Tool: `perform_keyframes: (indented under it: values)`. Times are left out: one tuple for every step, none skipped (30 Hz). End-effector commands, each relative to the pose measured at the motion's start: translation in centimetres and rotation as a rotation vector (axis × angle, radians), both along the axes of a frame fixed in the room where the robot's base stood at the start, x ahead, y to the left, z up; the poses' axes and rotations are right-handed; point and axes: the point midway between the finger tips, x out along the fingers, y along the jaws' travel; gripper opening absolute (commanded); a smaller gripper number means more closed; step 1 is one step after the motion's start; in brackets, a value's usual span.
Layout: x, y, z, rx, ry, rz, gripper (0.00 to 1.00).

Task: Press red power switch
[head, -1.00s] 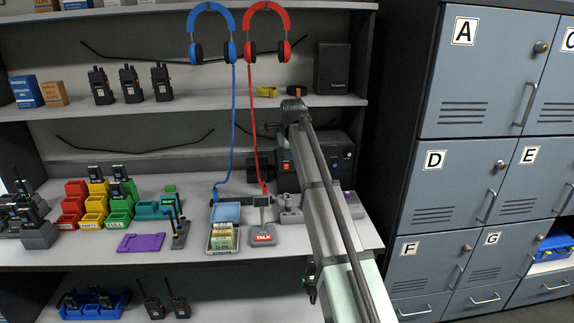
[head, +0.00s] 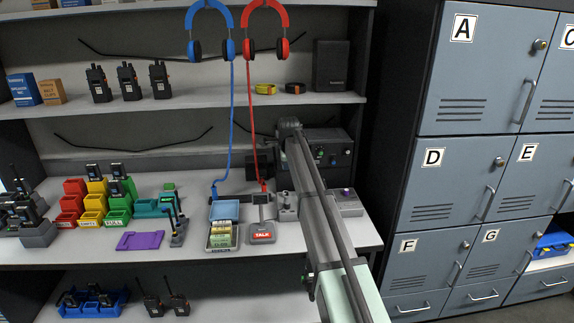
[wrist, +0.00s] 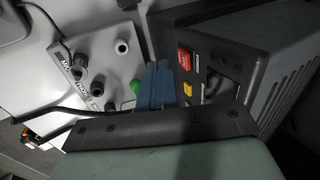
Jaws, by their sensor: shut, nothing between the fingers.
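A red switch (wrist: 185,59) sits on the front panel of a black unit (wrist: 215,50) in the wrist view. My gripper (wrist: 160,68) has its two blue fingers together with nothing held. The fingertips are just left of the red switch in the wrist view; I cannot tell whether they touch the panel. A yellow button (wrist: 187,90) sits below the red switch, beside the fingers. In the head view the black unit (head: 335,150) stands on the counter behind my arm. The red switch and my fingers are hidden there by the arm.
Lockers (head: 455,160) stand right.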

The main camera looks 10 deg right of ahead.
Motion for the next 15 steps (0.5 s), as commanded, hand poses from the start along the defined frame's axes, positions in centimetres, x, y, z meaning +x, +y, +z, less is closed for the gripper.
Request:
perform_keyframes:
  values:
    - [0.74,0.01,0.10,0.000,0.000,0.000,0.00]
    - [0.94,0.01,0.13,0.000,0.000,0.000,0.00]
    - [1.17,0.01,0.16,0.000,0.000,0.000,0.00]
    - [1.30,0.00,0.19,0.000,0.000,0.000,0.00]
    - [1.42,0.00,0.20,0.000,0.000,0.000,0.00]
    - [1.52,0.00,0.22,0.000,0.000,0.000,0.00]
    - [1.58,0.00,0.22,0.000,0.000,0.000,0.00]
    - [1.63,0.00,0.23,0.000,0.000,0.000,0.00]
    - [1.65,0.00,0.23,0.000,0.000,0.000,0.00]
    - [1.65,-0.01,0.23,0.000,0.000,0.000,0.00]
    - [1.65,-0.01,0.23,0.000,0.000,0.000,0.00]
    - [1.64,-0.01,0.23,0.000,0.000,0.000,0.00]
    - [1.63,-0.01,0.23,0.000,0.000,0.000,0.00]
    - [1.63,-0.01,0.23,0.000,0.000,0.000,0.00]
    - [1.62,-0.01,0.23,0.000,0.000,0.000,0.00]
